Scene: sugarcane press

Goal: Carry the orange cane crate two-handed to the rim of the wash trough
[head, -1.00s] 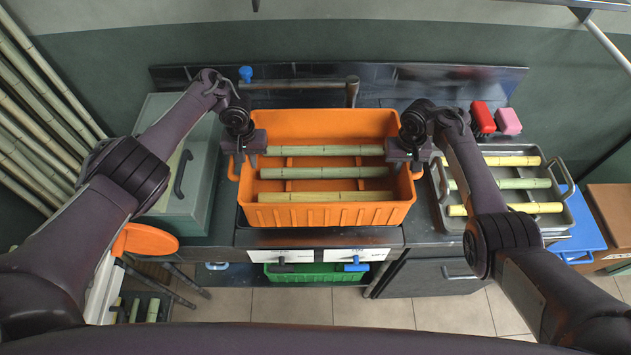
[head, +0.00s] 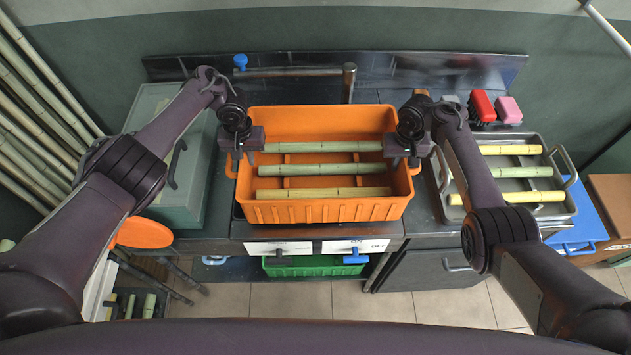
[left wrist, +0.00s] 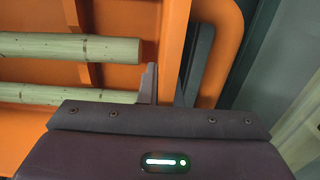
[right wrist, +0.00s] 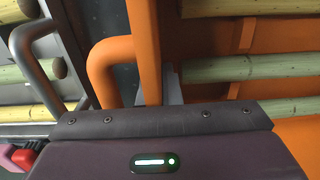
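The orange crate (head: 330,211) is in the middle of the head view with three cane pieces (head: 323,169) lying across it. My left gripper (head: 240,165) is at its left end; in the left wrist view its fingers stand on both sides of the orange end wall (left wrist: 172,40). My right gripper (head: 405,162) is at the right end; one finger shows inside the wall (right wrist: 145,50) in the right wrist view, the other is hidden. Both appear shut on the crate. A tap (head: 348,80) stands behind the crate. The crate hides any trough opening below, and its clearance is unclear.
A metal tray (head: 560,217) with cane pieces stands to the right, red and pink blocks (head: 483,106) behind it. A grey-green box (head: 180,205) is close on the left. A green crate (head: 315,270) sits below the counter's front edge.

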